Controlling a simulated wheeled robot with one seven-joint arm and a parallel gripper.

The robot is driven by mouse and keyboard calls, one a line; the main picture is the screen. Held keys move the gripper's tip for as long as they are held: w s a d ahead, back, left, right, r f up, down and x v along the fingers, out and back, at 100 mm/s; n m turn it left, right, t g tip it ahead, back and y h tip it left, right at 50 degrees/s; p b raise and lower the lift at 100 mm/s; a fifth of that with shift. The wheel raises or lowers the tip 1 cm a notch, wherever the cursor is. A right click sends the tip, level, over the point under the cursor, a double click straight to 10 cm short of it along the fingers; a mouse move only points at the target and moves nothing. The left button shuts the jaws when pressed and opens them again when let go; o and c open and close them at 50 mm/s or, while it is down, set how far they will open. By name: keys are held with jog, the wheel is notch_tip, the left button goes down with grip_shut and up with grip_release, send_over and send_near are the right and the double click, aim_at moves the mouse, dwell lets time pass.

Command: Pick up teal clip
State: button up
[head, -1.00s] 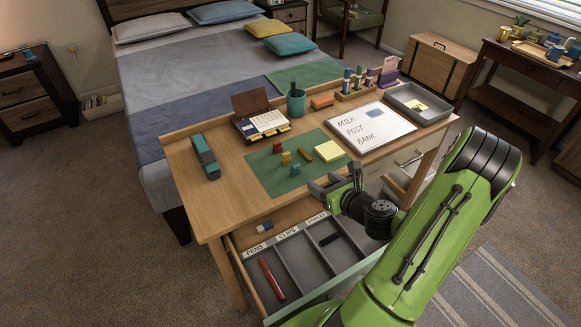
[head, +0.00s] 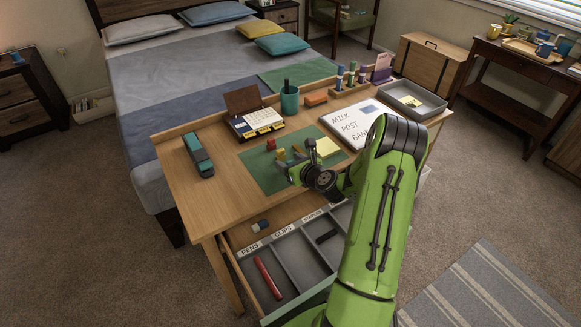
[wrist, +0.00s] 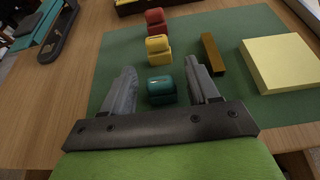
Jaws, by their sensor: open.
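The teal clip (wrist: 161,90) stands on the green blotter (wrist: 110,75) in the wrist view, between the two fingers of my gripper (wrist: 160,66), with gaps visible on both sides. My gripper also shows over the blotter in the head view (head: 293,160), where it hides the teal clip. The fingers are spread and hold nothing. A yellow clip (wrist: 158,48) and a red clip (wrist: 156,20) stand in a row beyond the teal clip.
A gold bar (wrist: 213,54) lies right of the clips, close to my right finger, beside a yellow note pad (wrist: 281,62). A teal stapler (head: 199,155) is on the desk's left. The open drawer (head: 290,260) holds a red pen (head: 268,278).

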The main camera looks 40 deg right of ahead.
jog(key=c, duration=1)
jog(key=shift+r, duration=0.1)
